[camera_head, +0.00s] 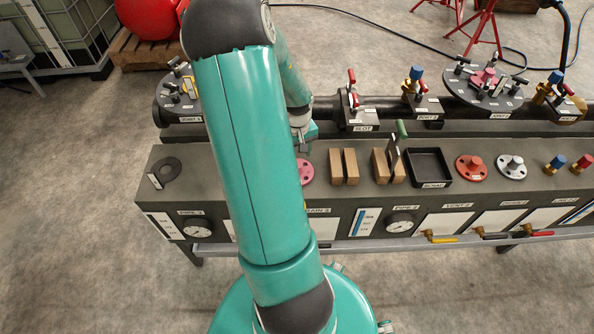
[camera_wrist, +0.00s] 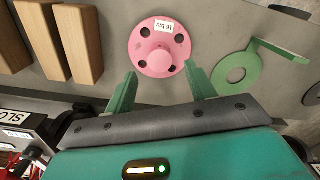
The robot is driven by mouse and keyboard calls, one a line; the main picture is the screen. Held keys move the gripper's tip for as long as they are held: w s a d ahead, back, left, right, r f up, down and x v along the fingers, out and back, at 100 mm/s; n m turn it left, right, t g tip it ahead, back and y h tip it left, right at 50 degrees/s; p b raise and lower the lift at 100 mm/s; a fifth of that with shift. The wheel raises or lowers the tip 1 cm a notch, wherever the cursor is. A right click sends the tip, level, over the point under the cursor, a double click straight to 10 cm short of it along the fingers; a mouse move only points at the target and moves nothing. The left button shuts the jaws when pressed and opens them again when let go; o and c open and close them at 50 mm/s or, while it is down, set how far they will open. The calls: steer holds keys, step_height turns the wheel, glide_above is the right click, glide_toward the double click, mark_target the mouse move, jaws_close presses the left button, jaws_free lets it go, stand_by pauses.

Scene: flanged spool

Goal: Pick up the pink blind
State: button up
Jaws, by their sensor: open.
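The pink blind (camera_wrist: 150,57) is a round disc with bolt holes, a raised centre and a "16 bar" label. It lies flat on the grey bench top. In the head view only its right edge (camera_head: 307,172) shows, the rest hidden behind my arm. My gripper (camera_wrist: 166,80) is open, its two green fingers pointing toward the blind. The fingertips are near the disc's lower edge in the wrist view, one to each side. Nothing is held. Whether the fingers touch the disc cannot be told. In the head view the fingers are not clearly seen.
A green ring with a handle (camera_wrist: 237,73) lies close right of the blind in the wrist view. Wooden blocks (camera_head: 343,167) stand on its other side. A black tray (camera_head: 429,167), red flange (camera_head: 470,168) and white flange (camera_head: 511,167) sit farther right. A dark pipe (camera_head: 330,108) runs behind.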

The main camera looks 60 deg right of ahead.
steer(key=shift+w+d+f, duration=0.1)
steer(key=shift+d+f, duration=0.05)
steer(key=shift+f, duration=3.05)
jaws_close()
